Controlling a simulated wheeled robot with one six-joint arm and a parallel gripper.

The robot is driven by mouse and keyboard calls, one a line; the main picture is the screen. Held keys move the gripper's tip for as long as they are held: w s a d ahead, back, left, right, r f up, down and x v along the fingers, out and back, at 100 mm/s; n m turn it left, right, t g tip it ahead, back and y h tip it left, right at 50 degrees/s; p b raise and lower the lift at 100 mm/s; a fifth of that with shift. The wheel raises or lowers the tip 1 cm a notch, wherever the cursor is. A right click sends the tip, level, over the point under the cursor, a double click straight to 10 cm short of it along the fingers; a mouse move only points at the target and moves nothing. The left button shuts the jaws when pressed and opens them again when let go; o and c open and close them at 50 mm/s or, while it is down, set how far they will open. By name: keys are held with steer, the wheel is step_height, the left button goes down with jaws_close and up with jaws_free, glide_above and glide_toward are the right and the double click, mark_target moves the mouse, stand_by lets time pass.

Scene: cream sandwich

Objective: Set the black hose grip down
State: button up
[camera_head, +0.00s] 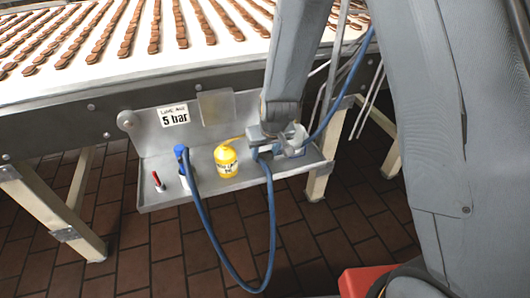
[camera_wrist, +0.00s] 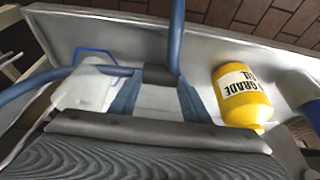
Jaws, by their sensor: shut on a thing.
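My gripper (camera_head: 278,143) is over the right half of a metal shelf tray (camera_head: 225,190). In the wrist view its blue-grey fingers (camera_wrist: 160,82) are closed around a short dark piece, the black hose grip (camera_wrist: 159,73). A blue hose (camera_wrist: 177,38) runs by the grip. In the head view the blue hose (camera_head: 272,215) hangs in a loop below the tray's front edge. The grip is mostly hidden there by my gripper. I cannot tell whether the grip touches the tray.
A yellow oil bottle (camera_head: 226,160) stands just left of my gripper, also in the wrist view (camera_wrist: 242,95). A blue-topped item (camera_head: 182,153) and a small red item (camera_head: 158,182) are farther left. A pale fitting (camera_wrist: 95,90) is close beside the fingers. A conveyor (camera_head: 215,50) is behind.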

steer(key=o, duration=0.6)
steer(key=shift+f, duration=0.15)
steer(key=o, duration=0.5)
steer(key=shift+c, duration=0.2)
steer(key=p+v, duration=0.7)
steer(key=v, duration=0.5)
steer(key=s+d+r+m+g, duration=0.1)
steer(key=s+d+r+g, duration=0.1)
steer(key=s+d+r, duration=0.3)
steer(key=s+d+r+m+g+h, duration=0.1)
steer(key=s+d+r, duration=0.4)
steer(key=s+d, duration=0.5)
steer(key=s+m+g, duration=0.1)
steer(key=s, duration=0.2)
steer(key=shift+s+d, duration=0.35)
steer(key=shift+s, duration=0.05)
steer(key=shift+r, duration=0.1)
